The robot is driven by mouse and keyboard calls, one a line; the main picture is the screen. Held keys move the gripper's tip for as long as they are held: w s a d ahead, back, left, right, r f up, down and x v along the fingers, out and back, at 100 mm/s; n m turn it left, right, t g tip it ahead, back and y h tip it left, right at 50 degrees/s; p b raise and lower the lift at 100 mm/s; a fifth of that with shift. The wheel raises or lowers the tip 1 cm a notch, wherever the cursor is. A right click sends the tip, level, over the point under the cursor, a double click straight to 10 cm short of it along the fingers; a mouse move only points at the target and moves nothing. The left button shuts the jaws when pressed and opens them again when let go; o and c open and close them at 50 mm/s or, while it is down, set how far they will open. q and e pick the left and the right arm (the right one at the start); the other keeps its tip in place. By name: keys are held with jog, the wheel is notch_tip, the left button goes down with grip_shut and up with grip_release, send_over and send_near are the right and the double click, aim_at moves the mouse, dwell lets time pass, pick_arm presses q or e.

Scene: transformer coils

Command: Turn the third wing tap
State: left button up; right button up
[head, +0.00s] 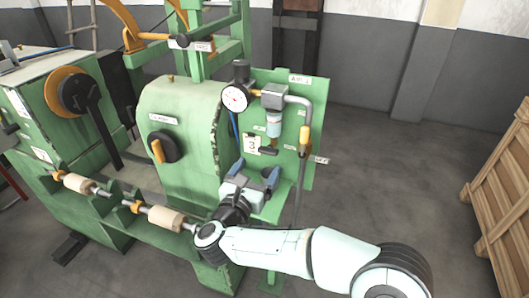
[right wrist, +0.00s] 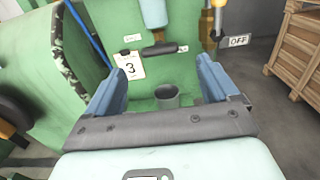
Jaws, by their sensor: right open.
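A green panel (head: 300,90) carries a white card marked 3 (head: 251,145), which also shows in the right wrist view (right wrist: 129,67). Beside the card is a dark bar-shaped handle (head: 268,151), below a clear blue bowl (head: 274,124); it looks like the wing tap and lies roughly level in the right wrist view (right wrist: 160,49). My right gripper (head: 256,172) is open and empty, with its blue fingers apart (right wrist: 162,78). It is in front of and below the handle, not touching it. My left gripper is not in view.
A round gauge (head: 235,98) and a bent grey pipe (head: 299,103) are on the panel. An OFF tag (right wrist: 239,41) hangs at right. A short grey cup-like part (right wrist: 168,97) shows between my fingers. A green machine housing (head: 180,110) stands left; a wooden crate (head: 500,200) stands right.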

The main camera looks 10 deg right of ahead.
aim_at(267, 153)
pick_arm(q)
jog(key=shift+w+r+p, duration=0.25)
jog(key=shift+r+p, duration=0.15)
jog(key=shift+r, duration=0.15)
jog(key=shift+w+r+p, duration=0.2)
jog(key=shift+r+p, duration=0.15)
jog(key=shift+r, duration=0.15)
pick_arm(e)
jog(key=x, duration=0.6)
jog(key=shift+w+d, duration=0.1)
jog(key=c, duration=1.1)
